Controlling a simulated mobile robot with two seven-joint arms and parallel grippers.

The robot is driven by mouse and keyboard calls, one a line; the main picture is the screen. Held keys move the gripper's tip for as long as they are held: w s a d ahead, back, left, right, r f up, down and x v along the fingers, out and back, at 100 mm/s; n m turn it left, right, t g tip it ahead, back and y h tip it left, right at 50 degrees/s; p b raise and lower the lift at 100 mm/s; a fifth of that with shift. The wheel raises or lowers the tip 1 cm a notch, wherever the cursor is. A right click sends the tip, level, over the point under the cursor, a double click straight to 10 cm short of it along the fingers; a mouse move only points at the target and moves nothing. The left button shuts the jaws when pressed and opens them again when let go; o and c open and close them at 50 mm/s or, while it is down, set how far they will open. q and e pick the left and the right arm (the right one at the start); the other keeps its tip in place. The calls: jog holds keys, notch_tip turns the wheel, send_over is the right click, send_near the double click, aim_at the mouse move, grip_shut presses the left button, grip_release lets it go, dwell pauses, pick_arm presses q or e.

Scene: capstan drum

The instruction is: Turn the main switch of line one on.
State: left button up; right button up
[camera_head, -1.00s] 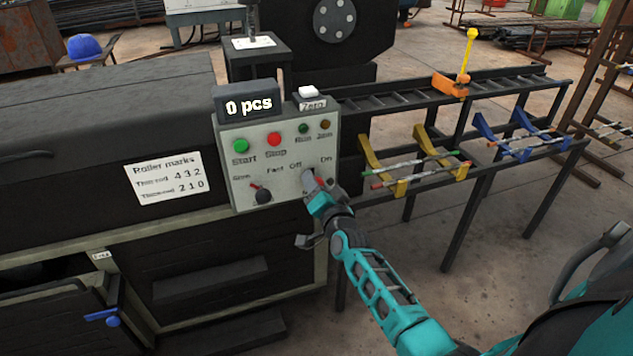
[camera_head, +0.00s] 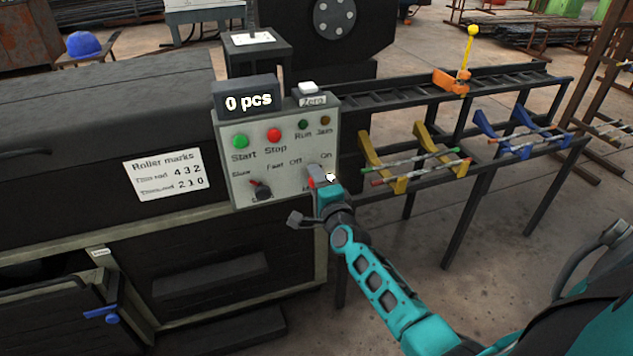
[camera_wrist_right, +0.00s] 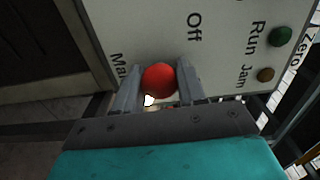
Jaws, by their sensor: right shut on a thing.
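The grey control panel (camera_head: 283,152) carries the main switch, with "Off" and "On" labels above it. A small white bright spot (camera_head: 330,177) shows beside the fingers. My left gripper is out of view.
Green Start (camera_head: 240,141) and red Stop (camera_head: 274,135) buttons and a black selector knob (camera_head: 262,190) are on the same panel. A counter (camera_head: 248,99) above reads 0 pcs. A rack with yellow holders (camera_head: 381,165) stands to the right.

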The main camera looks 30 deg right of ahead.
jog(key=shift+m, duration=0.3)
jog(key=o, duration=1)
jog(key=shift+o, duration=0.2)
jog(key=shift+s, duration=0.1)
jog(key=p+v, duration=0.2)
jog(key=v, duration=1)
jog(key=shift+s+a+p, duration=0.15)
jog(key=shift+s+p, duration=0.15)
jog(key=shift+s, duration=0.05)
